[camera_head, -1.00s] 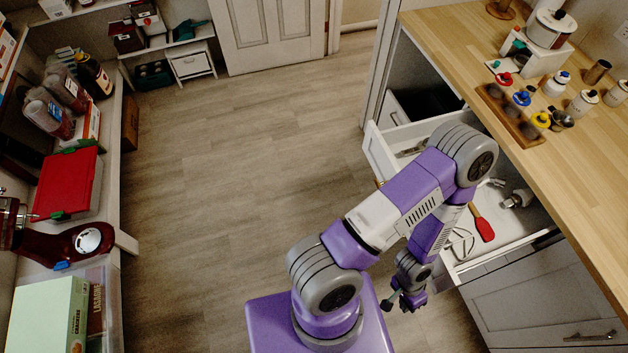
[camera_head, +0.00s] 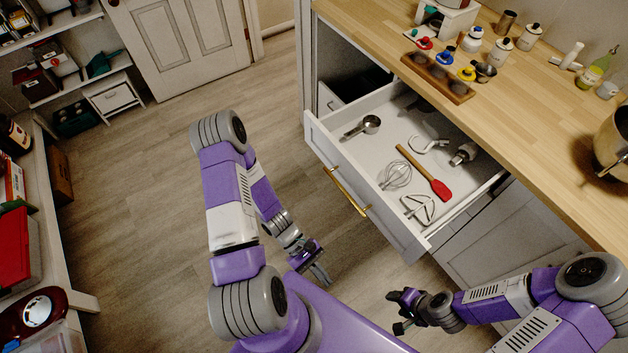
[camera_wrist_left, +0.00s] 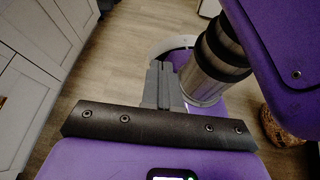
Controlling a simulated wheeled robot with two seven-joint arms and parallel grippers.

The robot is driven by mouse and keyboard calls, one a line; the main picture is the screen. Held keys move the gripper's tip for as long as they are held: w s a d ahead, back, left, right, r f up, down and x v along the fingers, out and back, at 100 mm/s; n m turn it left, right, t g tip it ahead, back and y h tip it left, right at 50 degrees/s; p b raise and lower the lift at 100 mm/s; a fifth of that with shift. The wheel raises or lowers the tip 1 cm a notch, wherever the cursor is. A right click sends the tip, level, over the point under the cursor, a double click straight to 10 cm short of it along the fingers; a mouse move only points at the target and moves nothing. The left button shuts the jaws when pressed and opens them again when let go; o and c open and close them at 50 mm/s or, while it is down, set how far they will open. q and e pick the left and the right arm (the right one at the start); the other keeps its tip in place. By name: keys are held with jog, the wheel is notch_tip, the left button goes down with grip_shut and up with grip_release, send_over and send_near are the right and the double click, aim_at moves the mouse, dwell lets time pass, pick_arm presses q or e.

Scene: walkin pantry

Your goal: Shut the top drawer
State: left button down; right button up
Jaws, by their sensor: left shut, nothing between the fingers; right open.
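The top drawer (camera_head: 392,228) is pulled well out from under the wooden counter. Its pale front carries a long gold handle (camera_head: 347,190). Inside lie a measuring scoop (camera_head: 362,126), a whisk (camera_head: 396,175), a red spatula (camera_head: 424,173) and other utensils. My left gripper (camera_head: 319,272) is in front of the drawer, apart from its front and handle. Its fingers are together and empty, as the left wrist view (camera_wrist_left: 163,86) shows. My right gripper (camera_head: 398,312) is open and empty, below the drawer's near corner in the head view, not touching it.
The counter (camera_head: 520,120) holds a wooden rack (camera_head: 438,78), several bottles and a metal bowl (camera_head: 610,145). A lower cabinet door (camera_head: 510,240) is beside the drawer. Shelves stand at the left. The floor (camera_head: 160,210) between is clear.

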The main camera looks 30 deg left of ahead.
pick_arm(q)
jog(key=w+a+r+n+t+h+b, duration=0.2)
jog(key=w+a+n+t+h+b, duration=0.1)
jog(key=w+a+n+t, duration=0.75)
jog(key=a+r+n+t+y+b, duration=0.1)
jog(key=a+r+n+t+y, duration=0.2)
jog(key=a+n+t+y, duration=0.65)
jog(key=w+d+r+m+t+h+b, duration=0.1)
jog(key=w+d+r+m+h+b, duration=0.1)
jog(key=w, duration=1)
jog(key=shift+d+r+m+b, duration=0.15)
jog(key=shift+d+m+b, duration=0.15)
jog(key=shift+m+b, duration=0.1)
jog(key=shift+w, duration=0.15)
